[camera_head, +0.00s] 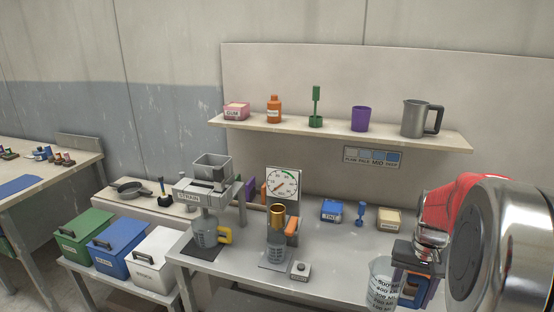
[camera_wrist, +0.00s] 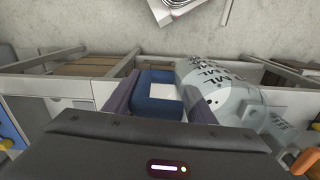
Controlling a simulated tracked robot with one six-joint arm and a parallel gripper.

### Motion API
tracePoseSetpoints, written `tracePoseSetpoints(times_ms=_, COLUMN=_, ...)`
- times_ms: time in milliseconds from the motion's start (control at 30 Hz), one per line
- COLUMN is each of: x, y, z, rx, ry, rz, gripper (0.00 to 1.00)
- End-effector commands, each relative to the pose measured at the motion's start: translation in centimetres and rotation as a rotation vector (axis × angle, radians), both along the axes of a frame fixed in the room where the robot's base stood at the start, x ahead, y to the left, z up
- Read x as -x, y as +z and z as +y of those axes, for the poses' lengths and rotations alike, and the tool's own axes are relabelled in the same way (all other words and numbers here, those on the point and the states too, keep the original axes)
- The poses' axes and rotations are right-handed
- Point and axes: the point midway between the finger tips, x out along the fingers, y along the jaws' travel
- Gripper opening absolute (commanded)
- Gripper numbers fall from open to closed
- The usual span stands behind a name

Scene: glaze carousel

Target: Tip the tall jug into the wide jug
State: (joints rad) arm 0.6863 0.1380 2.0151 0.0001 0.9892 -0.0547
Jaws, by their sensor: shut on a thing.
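A clear graduated jug with a blue handle (camera_head: 381,285), which looks like the tall jug, is at the bench's front right. My gripper (camera_head: 418,272) is shut on its handle. In the wrist view the blue handle (camera_wrist: 157,88) lies between the jaws and the marked jug body (camera_wrist: 215,82) is at the right. The jug looks near upright in the head view; its contents are not clear. A broader jug with a yellow handle (camera_head: 205,234), which looks like the wide jug, stands under the strainer. A third jug with an orange handle (camera_head: 276,249) stands under a brass cylinder (camera_head: 277,216).
The strainer stand (camera_head: 210,185) rises over the yellow-handled jug. A dial (camera_head: 283,184), a small knob box (camera_head: 299,270) and blue and cream boxes (camera_head: 389,219) occupy the bench. A shelf (camera_head: 345,136) holds several vessels above. Bench between orange-handled and held jugs is mostly clear.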

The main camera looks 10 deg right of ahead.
Motion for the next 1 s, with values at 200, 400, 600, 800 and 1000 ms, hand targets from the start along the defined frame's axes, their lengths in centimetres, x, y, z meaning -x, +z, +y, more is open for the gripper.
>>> tracePoseSetpoints(times_ms=200, x=-4.5, y=-0.1, z=2.2, rx=0.001, ry=0.083, rz=-0.002, gripper=0.05)
tracePoseSetpoints(times_ms=400, x=-8.1, y=-0.5, z=4.9, rx=0.0, ry=0.156, rz=-0.001, gripper=0.05)
tracePoseSetpoints(times_ms=600, x=-11.2, y=-1.0, z=8.0, rx=0.0, ry=0.232, rz=-0.001, gripper=0.05)
tracePoseSetpoints(times_ms=800, x=-14.0, y=-1.6, z=11.5, rx=0.0, ry=0.31, rz=-0.001, gripper=0.05)
tracePoseSetpoints(times_ms=1000, x=-16.3, y=-2.4, z=15.5, rx=0.0, ry=0.389, rz=-0.001, gripper=0.05)
